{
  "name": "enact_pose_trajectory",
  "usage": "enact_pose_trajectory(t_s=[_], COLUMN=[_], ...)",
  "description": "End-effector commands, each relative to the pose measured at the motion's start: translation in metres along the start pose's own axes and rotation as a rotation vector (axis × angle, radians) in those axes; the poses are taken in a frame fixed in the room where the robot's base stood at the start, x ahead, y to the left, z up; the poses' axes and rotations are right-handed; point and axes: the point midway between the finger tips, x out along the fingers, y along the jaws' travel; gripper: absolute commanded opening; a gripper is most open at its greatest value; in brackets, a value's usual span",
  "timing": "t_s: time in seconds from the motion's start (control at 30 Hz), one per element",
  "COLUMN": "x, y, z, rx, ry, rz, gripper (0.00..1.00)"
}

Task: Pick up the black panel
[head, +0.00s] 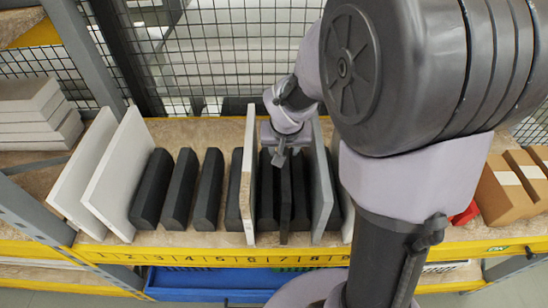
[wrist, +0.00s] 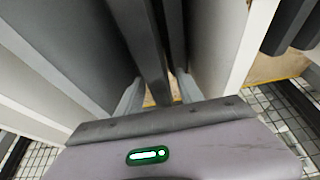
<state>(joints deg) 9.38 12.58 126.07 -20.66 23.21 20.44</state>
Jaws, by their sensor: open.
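The black panel (head: 285,212) stands upright on its edge in the rack, a thin dark sheet between black divider blocks. In the wrist view the black panel (wrist: 148,45) runs down between the two pale fingers of my gripper (wrist: 159,90). The fingers are apart, one on each side of it; I cannot tell whether either touches it. In the head view my gripper (head: 281,154) is over the panel's top edge and hides part of it.
A pale panel (head: 249,180) stands close on the left and a grey panel (head: 321,185) on the right. Black blocks (head: 180,190) and two white panels (head: 122,175) stand further left. Cardboard boxes (head: 510,188) sit at right. A blue bin (head: 215,282) is below the yellow numbered edge (head: 200,256).

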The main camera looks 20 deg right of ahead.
Motion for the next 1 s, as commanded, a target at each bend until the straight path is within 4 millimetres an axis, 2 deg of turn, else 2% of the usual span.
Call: enact_pose_trajectory(t_s=[0.13,0.17,0.37,1.0], x=[-0.0016,-0.0017,-0.0019,-0.002], y=[-0.0001,-0.0001,-0.0001,-0.0001], z=[-0.0009,-0.0009,-0.0008,-0.0007], rx=[0.0,0.0,0.0,-0.001], ry=[0.001,0.001,0.001,0.001], rz=[0.0,0.0,0.0,0.0], gripper=[0.44,0.4,0.0,0.0])
